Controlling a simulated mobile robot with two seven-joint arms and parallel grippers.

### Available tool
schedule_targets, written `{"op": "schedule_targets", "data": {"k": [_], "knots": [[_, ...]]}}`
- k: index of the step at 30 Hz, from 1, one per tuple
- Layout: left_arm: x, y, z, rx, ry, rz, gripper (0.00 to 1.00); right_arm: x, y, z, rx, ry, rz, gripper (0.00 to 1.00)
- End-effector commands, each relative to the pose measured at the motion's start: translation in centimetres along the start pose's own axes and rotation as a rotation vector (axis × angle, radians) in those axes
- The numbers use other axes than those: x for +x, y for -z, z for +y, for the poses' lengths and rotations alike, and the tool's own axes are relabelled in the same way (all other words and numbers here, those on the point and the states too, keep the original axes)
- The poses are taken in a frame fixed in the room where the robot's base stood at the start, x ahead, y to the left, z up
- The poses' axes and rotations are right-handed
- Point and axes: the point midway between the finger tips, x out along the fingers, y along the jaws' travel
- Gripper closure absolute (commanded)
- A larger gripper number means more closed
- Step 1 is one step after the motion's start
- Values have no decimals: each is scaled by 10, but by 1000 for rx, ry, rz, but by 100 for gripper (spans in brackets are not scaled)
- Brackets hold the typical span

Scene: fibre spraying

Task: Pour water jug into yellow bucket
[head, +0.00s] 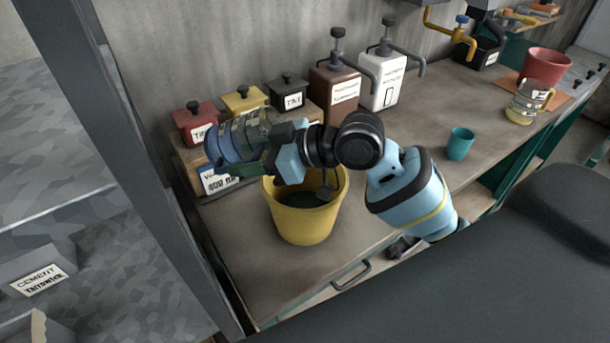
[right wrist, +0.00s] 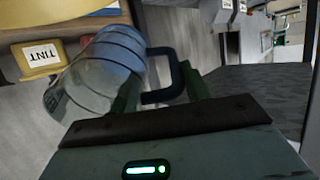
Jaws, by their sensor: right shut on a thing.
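The water jug (head: 236,138) is clear with blue bands and lies tilted well over onto its side, above and left of the yellow bucket (head: 303,224). I cannot make out any stream of water. My left gripper is out of view.
Red (head: 196,122), yellow (head: 245,102) and black (head: 288,93) tint boxes stand behind the jug. Brown (head: 335,92) and white (head: 388,82) pump dispensers stand to their right. A teal cup (head: 459,144) and glass pitcher (head: 524,104) stand farther right. Bench is clear right of the bucket.

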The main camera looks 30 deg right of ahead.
Motion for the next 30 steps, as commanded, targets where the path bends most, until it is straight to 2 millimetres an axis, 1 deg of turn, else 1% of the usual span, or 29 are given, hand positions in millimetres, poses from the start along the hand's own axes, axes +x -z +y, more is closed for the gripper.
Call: {"op": "schedule_targets", "data": {"k": [7,24,30], "knots": [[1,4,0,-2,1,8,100,4,-3,2,-6,-8,-155,99],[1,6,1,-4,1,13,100,5,15,1,-5,-8,-435,99],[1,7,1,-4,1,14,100,21,12,1,-4,-5,-569,99]]}}
